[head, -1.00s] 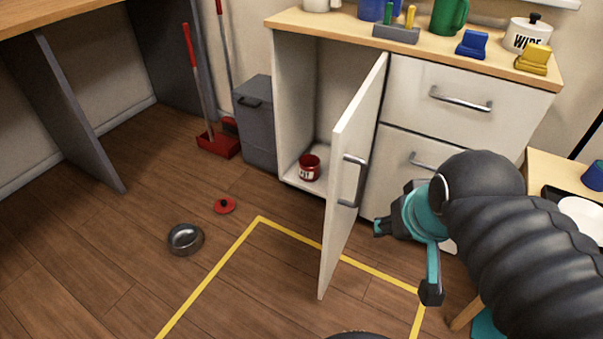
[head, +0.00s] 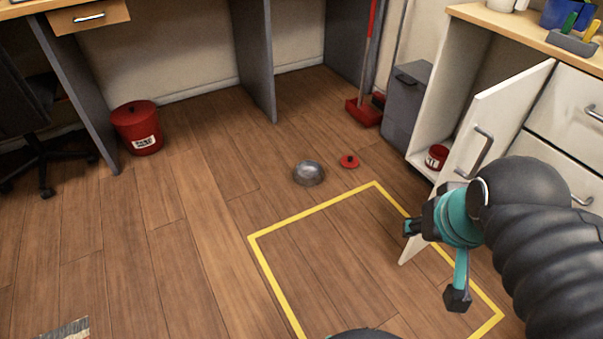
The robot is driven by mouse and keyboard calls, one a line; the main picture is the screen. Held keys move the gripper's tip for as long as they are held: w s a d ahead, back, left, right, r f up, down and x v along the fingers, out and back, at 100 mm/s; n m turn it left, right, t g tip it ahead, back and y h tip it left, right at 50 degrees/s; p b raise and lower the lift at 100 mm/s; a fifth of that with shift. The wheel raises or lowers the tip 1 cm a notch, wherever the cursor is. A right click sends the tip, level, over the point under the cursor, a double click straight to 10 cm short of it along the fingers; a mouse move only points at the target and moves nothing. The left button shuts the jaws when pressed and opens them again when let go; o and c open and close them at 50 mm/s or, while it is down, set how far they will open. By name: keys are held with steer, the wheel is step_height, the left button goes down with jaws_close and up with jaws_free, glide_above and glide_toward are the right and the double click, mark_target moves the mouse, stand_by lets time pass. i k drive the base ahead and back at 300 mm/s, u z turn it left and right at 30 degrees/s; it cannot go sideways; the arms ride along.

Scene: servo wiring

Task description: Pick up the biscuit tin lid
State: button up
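A small round red lid (head: 349,161) with a dark knob lies flat on the wooden floor, in the upper middle of the head view. It looks like the biscuit tin lid, but no lettering shows on it. A small red tin (head: 436,157) with a white label stands in the open cabinet to its right; the label is too small to read. My gripper (head: 432,264) is at the right, in front of the cabinet door, with its fingers spread wide. It is empty and well apart from the lid.
A grey metal bowl (head: 308,173) lies just left of the lid. The open cabinet door (head: 494,125) stands out at the right. A red bin (head: 137,128) stands at the left, near an office chair (head: 42,140). Yellow tape (head: 312,209) marks the clear floor.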

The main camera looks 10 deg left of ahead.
mark_target(349, 161)
steer(key=u, duration=0.95)
steer(key=i, duration=0.55)
steer(key=u, duration=0.45)
steer(key=i, duration=1.4)
steer(key=z, duration=1.15)
steer(key=i, duration=0.95)
steer(key=z, duration=0.95)
